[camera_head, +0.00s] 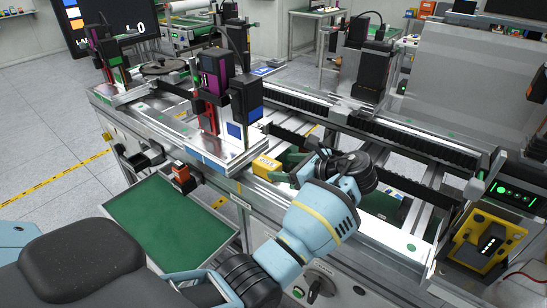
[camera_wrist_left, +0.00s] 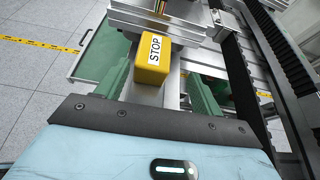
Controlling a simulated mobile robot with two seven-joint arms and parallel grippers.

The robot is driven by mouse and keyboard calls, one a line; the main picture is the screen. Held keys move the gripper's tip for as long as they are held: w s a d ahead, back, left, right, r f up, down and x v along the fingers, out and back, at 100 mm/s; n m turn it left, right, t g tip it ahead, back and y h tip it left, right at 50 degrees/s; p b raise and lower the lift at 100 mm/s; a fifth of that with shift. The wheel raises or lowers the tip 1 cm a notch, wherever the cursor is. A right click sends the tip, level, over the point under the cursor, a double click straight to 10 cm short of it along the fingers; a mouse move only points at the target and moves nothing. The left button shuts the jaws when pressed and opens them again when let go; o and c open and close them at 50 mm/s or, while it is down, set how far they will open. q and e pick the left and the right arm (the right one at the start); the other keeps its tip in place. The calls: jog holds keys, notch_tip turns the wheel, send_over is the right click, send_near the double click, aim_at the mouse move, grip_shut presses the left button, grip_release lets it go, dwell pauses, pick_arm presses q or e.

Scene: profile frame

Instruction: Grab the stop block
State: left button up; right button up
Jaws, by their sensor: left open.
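The stop block is a yellow block (camera_head: 266,166) with a white label, at the front edge of the metal machine frame in the head view. In the left wrist view the block (camera_wrist_left: 152,60) shows its STOP label, upper middle. My left gripper (camera_head: 291,170) is just to the right of the block in the head view, with its jaws open. In the wrist view its green fingers stand apart on either side of the view's middle, with the block ahead between them. I cannot tell whether either finger touches it. My right gripper is not in view.
A metal plate with dark vertical units (camera_head: 222,90) stands just behind the block. A green tray (camera_head: 165,222) lies lower, at the left. Black rails (camera_head: 385,130) run along the machine to the right. A yellow box (camera_head: 480,240) sits at the far right. Open floor lies left.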

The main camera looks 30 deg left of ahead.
aim_at(270, 163)
pick_arm(q)
jog(key=shift+a+r, duration=0.1)
jog(key=shift+a, duration=0.15)
jog(key=shift+s+d+r, duration=0.15)
jog(key=shift+s+r, duration=0.05)
jog(key=shift+s, duration=0.05)
jog(key=shift+x, duration=1.3)
jog(key=shift+s+r+x, duration=0.1)
jog(key=shift+s+x, duration=0.05)
jog(key=shift+x, duration=1.15)
jog(key=shift+s+r+x, duration=0.1)
jog(key=shift+x, duration=1.2)
jog(key=c, duration=1.2)
